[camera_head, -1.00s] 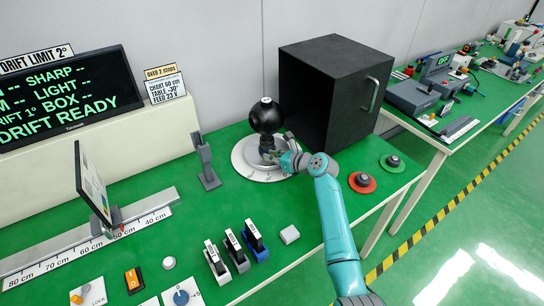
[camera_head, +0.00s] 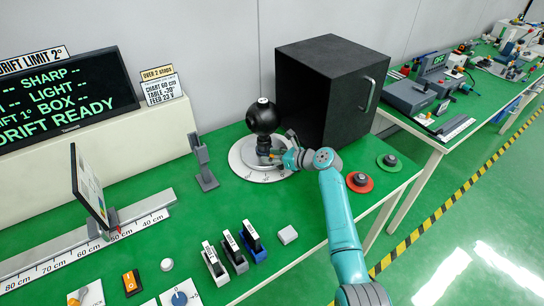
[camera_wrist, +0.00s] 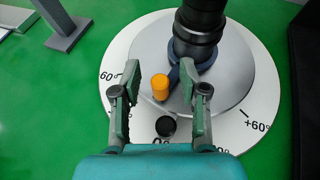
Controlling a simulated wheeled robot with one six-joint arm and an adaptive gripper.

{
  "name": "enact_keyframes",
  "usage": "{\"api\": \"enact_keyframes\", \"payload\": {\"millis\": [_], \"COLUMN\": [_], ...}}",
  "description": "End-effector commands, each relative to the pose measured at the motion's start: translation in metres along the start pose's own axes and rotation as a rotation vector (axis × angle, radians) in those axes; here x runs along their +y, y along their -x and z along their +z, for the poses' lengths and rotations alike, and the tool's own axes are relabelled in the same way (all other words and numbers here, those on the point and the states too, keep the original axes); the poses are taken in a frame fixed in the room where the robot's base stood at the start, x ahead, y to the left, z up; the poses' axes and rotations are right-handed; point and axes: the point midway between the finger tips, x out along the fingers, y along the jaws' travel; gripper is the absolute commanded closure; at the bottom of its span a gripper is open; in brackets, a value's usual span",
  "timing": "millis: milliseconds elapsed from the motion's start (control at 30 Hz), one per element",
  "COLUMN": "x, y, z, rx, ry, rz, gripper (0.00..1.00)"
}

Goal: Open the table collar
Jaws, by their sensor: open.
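The table collar (camera_wrist: 200,65) is a dark blue ring around the foot of a black post (camera_wrist: 200,30) on a round grey turntable (camera_wrist: 236,68). An orange knob (camera_wrist: 161,86) stands at its front left, by a dark blue lever. In the wrist view, my open gripper (camera_wrist: 161,92) has one finger on each side of the knob. I cannot tell whether either finger touches it. In the head view, my gripper (camera_head: 277,158) is low at the right front of the post, which carries a black ball (camera_head: 263,117).
A white angle scale (camera_wrist: 118,100) rings the turntable. A small black knob (camera_wrist: 166,126) is near the zero mark. A black box (camera_head: 330,92) stands close behind the arm at right. A grey stand (camera_head: 203,160) is left of the turntable. Red (camera_head: 360,182) and green (camera_head: 390,161) discs lie to the right.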

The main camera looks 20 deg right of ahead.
Motion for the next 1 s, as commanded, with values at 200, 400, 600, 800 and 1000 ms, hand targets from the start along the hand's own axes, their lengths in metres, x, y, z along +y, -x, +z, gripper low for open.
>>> {"api": "enact_keyframes", "payload": {"millis": [200,400,600,800,1000], "x": [-0.001,-0.001,-0.001,-0.001,0.000], "y": [0.019,0.058,0.095,0.115,0.120], "z": [0.000,-0.001,-0.001,-0.001,-0.001], "rx": [-0.001,-0.001,0.000,0.000,0.000], "ry": [0.002,0.000,-0.001,0.000,-0.001], "rz": [-0.002,-0.003,-0.003,-0.001,0.001], "gripper": [0.57,0.57,0.57,0.57,0.57]}}
